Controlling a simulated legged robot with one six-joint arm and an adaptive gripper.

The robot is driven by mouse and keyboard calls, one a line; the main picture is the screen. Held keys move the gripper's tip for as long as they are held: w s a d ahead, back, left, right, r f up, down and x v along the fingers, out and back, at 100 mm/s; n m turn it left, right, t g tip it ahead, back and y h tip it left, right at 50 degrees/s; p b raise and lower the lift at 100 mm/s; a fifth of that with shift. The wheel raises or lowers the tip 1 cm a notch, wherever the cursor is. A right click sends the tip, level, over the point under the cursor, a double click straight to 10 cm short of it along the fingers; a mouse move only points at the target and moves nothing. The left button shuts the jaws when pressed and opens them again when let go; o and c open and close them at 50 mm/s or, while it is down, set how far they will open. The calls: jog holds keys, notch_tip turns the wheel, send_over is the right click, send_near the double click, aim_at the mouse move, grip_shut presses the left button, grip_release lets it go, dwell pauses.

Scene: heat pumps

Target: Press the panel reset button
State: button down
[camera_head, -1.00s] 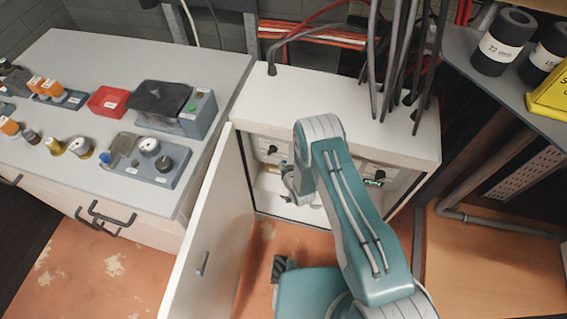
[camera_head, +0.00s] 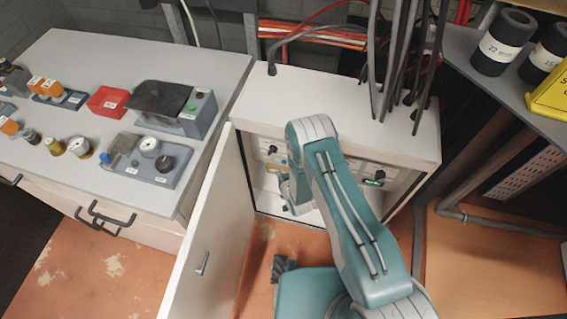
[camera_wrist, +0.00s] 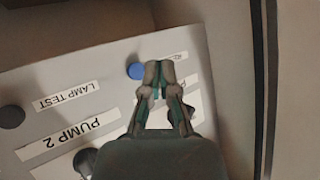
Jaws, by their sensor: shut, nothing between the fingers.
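The white cabinet (camera_head: 340,103) stands open, with its control panel (camera_head: 258,150) inside, partly hidden by my arm. In the wrist view the panel (camera_wrist: 50,140) appears upside down, with a blue round button (camera_wrist: 136,71), a dark button (camera_wrist: 11,116) by the "LAMP TEST" label (camera_wrist: 67,95), and a "PUMP 2" label (camera_wrist: 82,134). My gripper (camera_wrist: 159,68) is shut and empty, its tips just right of the blue button. I cannot tell whether they touch the panel. In the head view my gripper (camera_head: 290,192) is at the cabinet opening, mostly hidden.
The open cabinet door (camera_head: 215,235) stands left of my arm. A grey workbench (camera_head: 75,110) with several devices is on the left. A shelf (camera_head: 490,85) with dark rolls is on the right. Dark cables (camera_head: 400,60) enter the cabinet top.

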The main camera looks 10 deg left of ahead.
jog(key=s, duration=0.3)
jog(key=shift+a, duration=0.15)
dwell(0.8)
